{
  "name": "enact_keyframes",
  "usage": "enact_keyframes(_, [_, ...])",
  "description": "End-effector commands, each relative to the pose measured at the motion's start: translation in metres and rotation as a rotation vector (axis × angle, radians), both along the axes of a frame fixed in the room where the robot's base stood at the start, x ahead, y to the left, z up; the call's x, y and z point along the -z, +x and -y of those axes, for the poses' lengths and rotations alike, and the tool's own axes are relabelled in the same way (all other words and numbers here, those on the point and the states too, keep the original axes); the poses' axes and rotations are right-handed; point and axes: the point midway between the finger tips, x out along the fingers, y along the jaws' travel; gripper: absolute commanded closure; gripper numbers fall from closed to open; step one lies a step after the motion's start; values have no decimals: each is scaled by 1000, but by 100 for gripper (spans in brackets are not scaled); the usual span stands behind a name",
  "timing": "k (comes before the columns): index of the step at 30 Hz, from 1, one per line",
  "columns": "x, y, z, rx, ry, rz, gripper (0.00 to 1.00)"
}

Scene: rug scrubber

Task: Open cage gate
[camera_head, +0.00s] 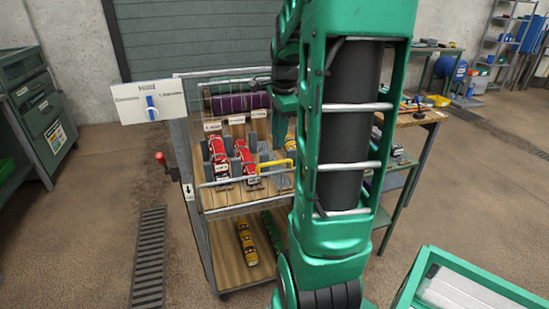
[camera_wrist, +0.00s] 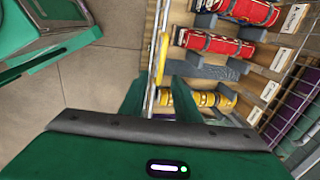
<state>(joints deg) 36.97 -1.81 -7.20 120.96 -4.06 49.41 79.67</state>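The cage (camera_head: 205,215) is a metal-framed cart with a clear front gate (camera_head: 225,195), which looks closed. A yellow handle (camera_head: 275,165) is fixed to the gate's upper right. In the wrist view the yellow handle (camera_wrist: 161,58) runs lengthwise just beyond and between my fingertips. My gripper (camera_wrist: 160,88) has its two green fingers apart, with a visible gap and nothing held. I cannot tell whether a finger touches the handle. My arm hides the cage's right side in the head view, and the gripper is not clear there.
A red-knobbed lever (camera_head: 163,160) and a white panel (camera_head: 150,101) with a blue knob stand at left. A workbench (camera_head: 415,119) is behind right; a green-edged bin (camera_head: 460,285) is front right.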

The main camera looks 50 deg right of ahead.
Motion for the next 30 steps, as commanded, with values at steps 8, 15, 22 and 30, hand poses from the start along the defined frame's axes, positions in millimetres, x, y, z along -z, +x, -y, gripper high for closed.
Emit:
enact_keyframes(8, [26,6,5,23,5,2,71])
enact_keyframes(15, [68,13,8,20,5,2,71])
enact_keyframes(22, [97,18,12,19,4,3,71])
enact_keyframes(30, [106,21,13,20,2,5,71])
